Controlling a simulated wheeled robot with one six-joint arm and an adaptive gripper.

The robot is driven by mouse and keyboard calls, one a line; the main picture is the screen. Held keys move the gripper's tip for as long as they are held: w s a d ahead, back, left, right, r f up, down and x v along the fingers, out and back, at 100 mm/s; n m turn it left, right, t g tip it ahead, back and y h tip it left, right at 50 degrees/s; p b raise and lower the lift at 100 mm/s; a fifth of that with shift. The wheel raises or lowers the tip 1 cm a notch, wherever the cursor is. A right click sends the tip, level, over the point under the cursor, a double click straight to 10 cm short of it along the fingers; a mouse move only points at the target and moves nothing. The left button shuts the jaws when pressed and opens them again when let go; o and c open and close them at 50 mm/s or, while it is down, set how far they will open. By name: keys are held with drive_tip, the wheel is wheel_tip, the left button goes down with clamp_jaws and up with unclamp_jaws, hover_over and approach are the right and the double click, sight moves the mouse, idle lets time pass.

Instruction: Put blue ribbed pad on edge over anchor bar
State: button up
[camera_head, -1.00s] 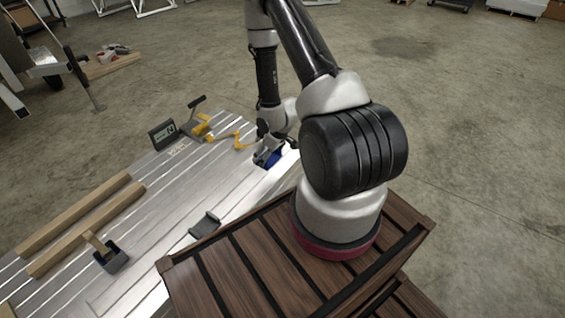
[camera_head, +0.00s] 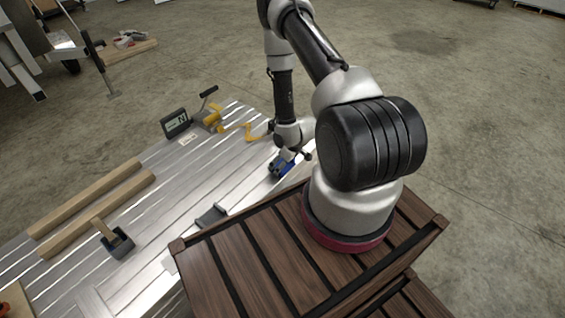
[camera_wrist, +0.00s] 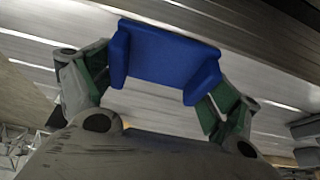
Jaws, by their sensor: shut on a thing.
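The blue pad (camera_head: 281,167) is in my gripper (camera_head: 286,158), low over the right side of the aluminium trailer deck. In the wrist view the pad (camera_wrist: 163,54) spans between the two fingers of my gripper (camera_wrist: 160,80), with its two bent ends by the green-lined fingertips. Its ribs cannot be made out. I cannot tell whether the pad touches the deck. A dark grey bracket-like piece (camera_head: 211,216) sits near the deck's front edge. I cannot clearly pick out the anchor bar.
The ribbed aluminium deck (camera_head: 205,170) holds two wooden beams (camera_head: 98,209), a dark holder with a wooden handle (camera_head: 116,242), a digital display (camera_head: 175,122) and a yellow ratchet strap (camera_head: 212,118). A brown slatted crate (camera_head: 228,262) stands in front. Mid-deck is clear.

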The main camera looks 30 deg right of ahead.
drive_tip(key=shift+f, duration=0.1)
drive_tip(key=o, duration=0.8)
